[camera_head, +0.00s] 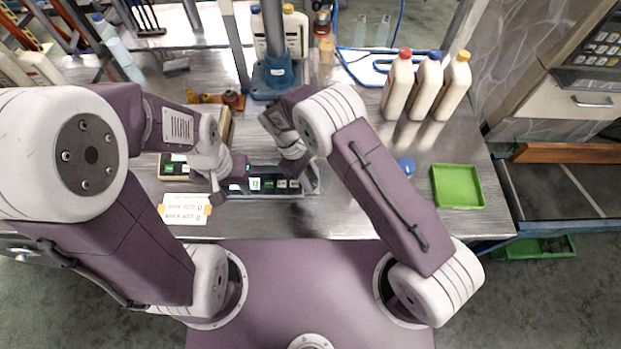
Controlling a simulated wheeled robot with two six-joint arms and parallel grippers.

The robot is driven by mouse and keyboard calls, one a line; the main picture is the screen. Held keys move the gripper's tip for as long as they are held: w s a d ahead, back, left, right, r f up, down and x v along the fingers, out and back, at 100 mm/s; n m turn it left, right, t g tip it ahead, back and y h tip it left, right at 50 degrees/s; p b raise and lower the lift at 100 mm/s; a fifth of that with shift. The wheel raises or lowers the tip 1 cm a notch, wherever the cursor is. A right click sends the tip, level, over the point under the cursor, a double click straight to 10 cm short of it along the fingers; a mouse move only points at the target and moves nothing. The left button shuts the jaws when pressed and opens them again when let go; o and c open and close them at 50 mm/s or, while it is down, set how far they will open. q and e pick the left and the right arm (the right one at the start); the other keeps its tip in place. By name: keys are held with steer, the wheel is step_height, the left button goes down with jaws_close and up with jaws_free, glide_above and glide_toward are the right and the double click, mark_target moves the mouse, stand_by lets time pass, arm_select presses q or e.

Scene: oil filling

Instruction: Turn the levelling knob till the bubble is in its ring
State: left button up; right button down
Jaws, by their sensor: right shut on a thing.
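A low instrument with a dark front panel and green labels (265,187) stands near the table's front edge. My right gripper (298,168) points down at its right part, behind the panel. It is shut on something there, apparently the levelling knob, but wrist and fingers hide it. The bubble and its ring cannot be made out. My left gripper (215,193) hangs at the panel's left end, above a white paper label. A pale finger shows, but its opening cannot be judged.
A taped paper label (184,209) lies front left. A green tray (458,187) and a blue cap (406,166) lie to the right. Several cream bottles (397,88) stand back right. A blue-based stand (275,78) rises behind my arms. Table front right of centre is clear.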

steer(key=c, duration=1.1)
jaws_free()
steer(key=b+v, duration=0.1)
steer(key=v, duration=0.8)
